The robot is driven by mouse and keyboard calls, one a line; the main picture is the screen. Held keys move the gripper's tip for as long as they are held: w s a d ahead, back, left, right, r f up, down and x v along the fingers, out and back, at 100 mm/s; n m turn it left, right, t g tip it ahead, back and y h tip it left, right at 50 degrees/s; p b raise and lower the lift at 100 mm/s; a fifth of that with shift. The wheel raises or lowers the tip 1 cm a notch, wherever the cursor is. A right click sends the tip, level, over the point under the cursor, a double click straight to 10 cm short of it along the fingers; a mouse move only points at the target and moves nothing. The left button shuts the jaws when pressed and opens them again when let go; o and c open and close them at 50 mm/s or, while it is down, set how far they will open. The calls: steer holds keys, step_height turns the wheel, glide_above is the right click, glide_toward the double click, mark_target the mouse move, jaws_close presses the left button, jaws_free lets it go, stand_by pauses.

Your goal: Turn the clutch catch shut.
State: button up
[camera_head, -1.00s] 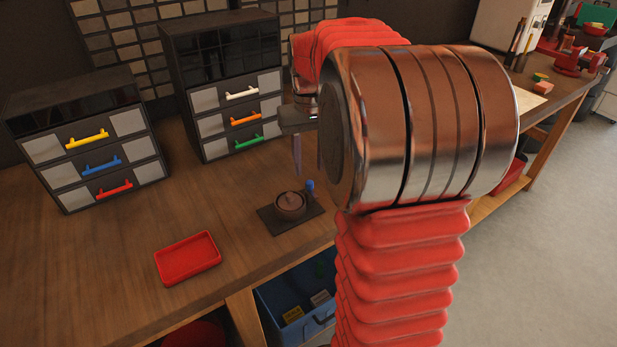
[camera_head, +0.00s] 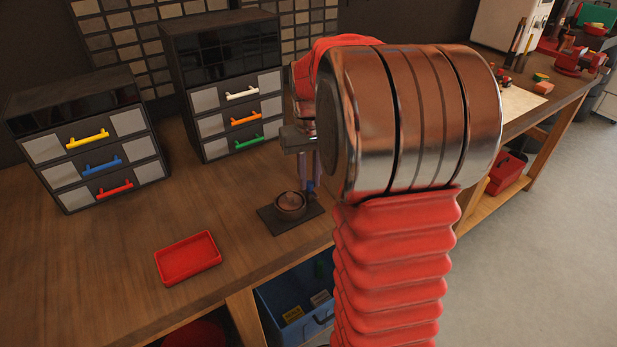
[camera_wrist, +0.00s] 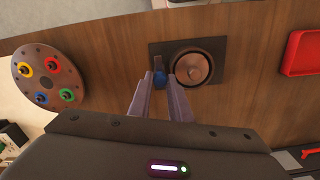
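The clutch is a round brown lidded housing (camera_head: 291,204) on a dark square plate (camera_head: 275,227) on the bench. It also shows in the wrist view (camera_wrist: 192,67). My gripper (camera_wrist: 158,80) is open, pointing down, with one fingertip on each side of the blue knob. I cannot tell whether the fingers touch it.
A red tray (camera_head: 188,257) lies nearby on the bench. Two drawer cabinets (camera_head: 225,85) stand at the back left. A round disc with coloured rings (camera_wrist: 49,78) is left in the wrist view. A blue bin (camera_head: 280,306) sits below the bench edge. The bench around the plate is clear.

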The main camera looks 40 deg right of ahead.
jaws_close()
steer(key=shift+a, duration=0.2)
steer(key=shift+d, duration=0.1)
